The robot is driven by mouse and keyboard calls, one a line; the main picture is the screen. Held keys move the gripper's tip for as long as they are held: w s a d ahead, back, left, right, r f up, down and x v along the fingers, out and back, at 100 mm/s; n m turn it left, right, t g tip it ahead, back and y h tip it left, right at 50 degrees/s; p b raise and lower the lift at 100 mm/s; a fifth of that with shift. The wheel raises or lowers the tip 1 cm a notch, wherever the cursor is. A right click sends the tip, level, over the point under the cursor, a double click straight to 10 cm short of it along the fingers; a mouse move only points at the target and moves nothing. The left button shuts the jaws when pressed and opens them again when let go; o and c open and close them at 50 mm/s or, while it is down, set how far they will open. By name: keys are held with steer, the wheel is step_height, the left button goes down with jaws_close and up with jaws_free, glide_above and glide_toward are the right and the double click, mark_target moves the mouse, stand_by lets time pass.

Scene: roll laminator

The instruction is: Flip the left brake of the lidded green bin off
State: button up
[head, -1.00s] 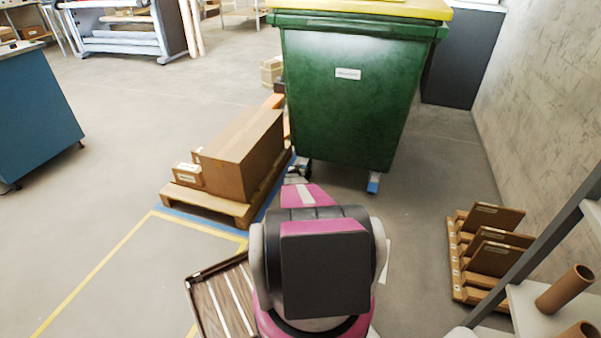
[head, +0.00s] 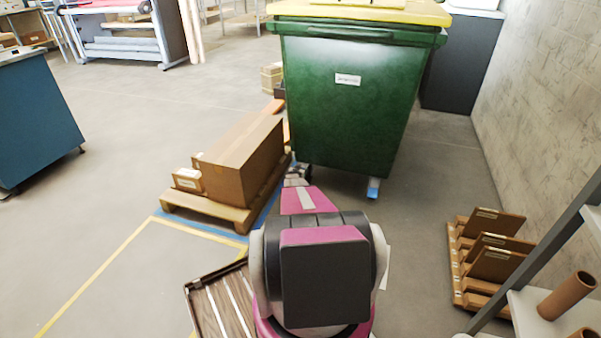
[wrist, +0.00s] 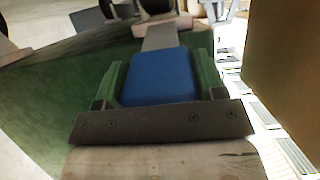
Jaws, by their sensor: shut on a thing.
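The green bin (head: 345,110) with a yellow lid (head: 370,10) stands ahead, with a white label on its front. Its left caster (head: 305,173) is at the lower left corner, partly hidden by my gripper (head: 297,178). A grey metal strip and a dark wheel show beyond the pedal. The right brake (head: 374,188), also blue, is apart from my gripper under the bin's right corner.
A pallet (head: 215,210) with cardboard boxes (head: 240,160) stands close left of the caster. A wooden rack of boards (head: 490,255) and a shelf with tubes (head: 565,295) are at the right. Floor is clear between the bin and the rack.

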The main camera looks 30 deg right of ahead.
steer(key=shift+r, duration=0.1)
steer(key=o, duration=1.3)
steer(key=v, duration=1)
steer(key=shift+s+a+r, duration=0.1)
steer(key=shift+s+a, duration=0.05)
steer(key=shift+a, duration=0.1)
